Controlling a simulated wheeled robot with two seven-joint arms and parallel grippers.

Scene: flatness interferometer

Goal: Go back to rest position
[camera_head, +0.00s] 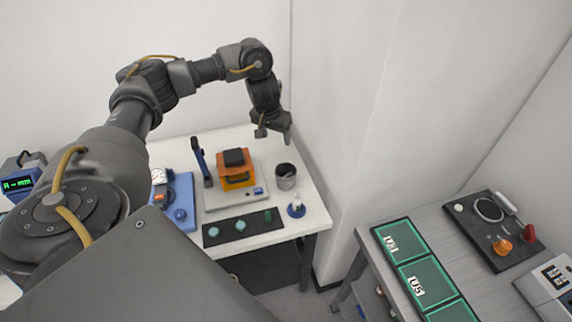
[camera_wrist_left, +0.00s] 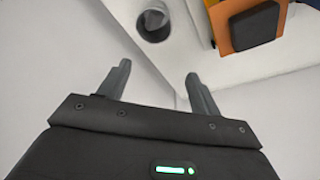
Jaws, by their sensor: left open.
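My left arm reaches in from the left in the head view. Its gripper (camera_head: 274,134) hangs above the back right of the white table (camera_head: 264,239), near the wall corner. In the left wrist view the two fingers of the left gripper (camera_wrist_left: 158,82) stand apart with nothing between them. The grey cup (camera_head: 286,176) stands below the gripper, apart from it; it also shows in the left wrist view (camera_wrist_left: 153,23). The orange device (camera_head: 237,172) with a black top stands left of the cup. My right gripper is in neither view.
A black strip (camera_head: 213,236) with green pieces lies at the table's front. A blue instrument (camera_head: 180,215) stands left of the orange device, and a small blue-based item (camera_head: 296,209) at right. White walls are close behind the gripper. A grey bench (camera_head: 449,228) with green-marked areas stands right.

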